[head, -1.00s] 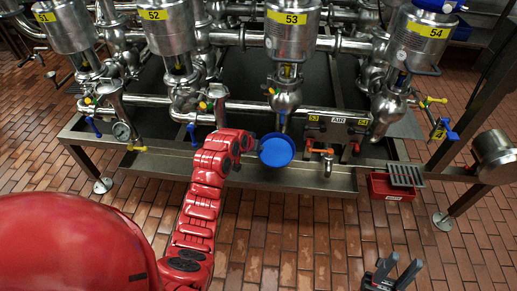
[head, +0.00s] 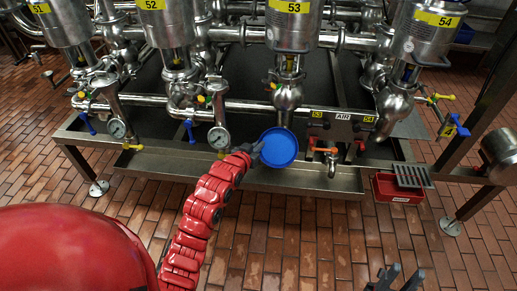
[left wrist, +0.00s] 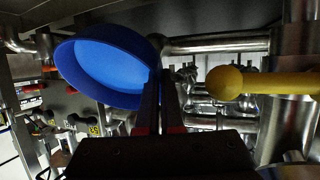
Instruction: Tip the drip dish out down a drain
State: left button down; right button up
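The drip dish is a round blue dish (head: 279,148) in front of the pipe rack, below valve 53. Its open face shows plain blue inside; I cannot tell whether it holds liquid. My left gripper (head: 257,150) is at its left rim. In the left wrist view the dish (left wrist: 103,68) stands tilted at the fingers (left wrist: 159,105), which are closed together at its rim. My right gripper (head: 396,278) is at the bottom edge, fingers apart and empty. A grey slatted grate (head: 412,175) lies over part of a red box (head: 397,189) at the lower right, possibly the drain.
A long steel trough (head: 180,163) runs along the rack's front edge. A tap with an orange handle (head: 327,152) is just right of the dish. A yellow-handled valve (left wrist: 260,82) is close to my left gripper. The brick floor (head: 300,240) in front is clear.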

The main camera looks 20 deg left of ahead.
pick_arm(q)
jog(key=shift+s+d+f+m+t+b, duration=0.1)
jog(key=shift+s+m+t+b, duration=0.2)
jog(key=shift+t+b, duration=0.55)
jog(key=shift+s+d+f+m+t+b, duration=0.1)
jog(key=shift+s+t+b, duration=0.3)
jog(key=shift+t+b, duration=0.4)
jog(key=s+t+b, duration=0.1)
jog(key=t+b, duration=0.1)
jog(key=b, duration=0.1)
jog(key=shift+s+d+m, duration=0.15)
jog(key=shift+m, duration=0.15)
dwell(2.4)
